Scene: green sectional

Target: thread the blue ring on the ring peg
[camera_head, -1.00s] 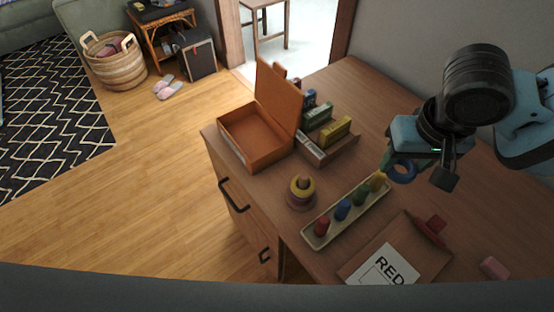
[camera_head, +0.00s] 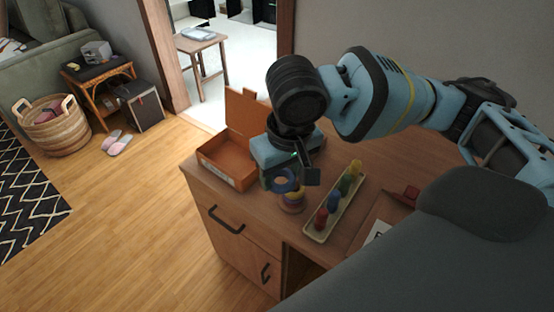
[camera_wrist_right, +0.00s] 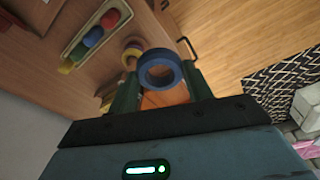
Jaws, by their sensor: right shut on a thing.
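My right gripper (camera_head: 293,180) is shut on the blue ring (camera_head: 279,187), which also shows between the fingers in the right wrist view (camera_wrist_right: 160,54). The ring peg (camera_head: 292,204) stands on the desk with yellow and darker rings stacked low on it. In the head view the blue ring appears just above the peg and overlaps its top, so I cannot tell the exact gap. In the right wrist view the peg (camera_wrist_right: 131,53) shows to the left of the blue ring, apart from the ring's hole. My left gripper is not in view.
A cream tray (camera_head: 316,237) with red, blue, green and yellow pieces stands right of the peg. An open orange box (camera_head: 222,168) lies behind it to the left. A clipboard (camera_head: 368,222) is at the right. The desk's left edge is close to the peg.

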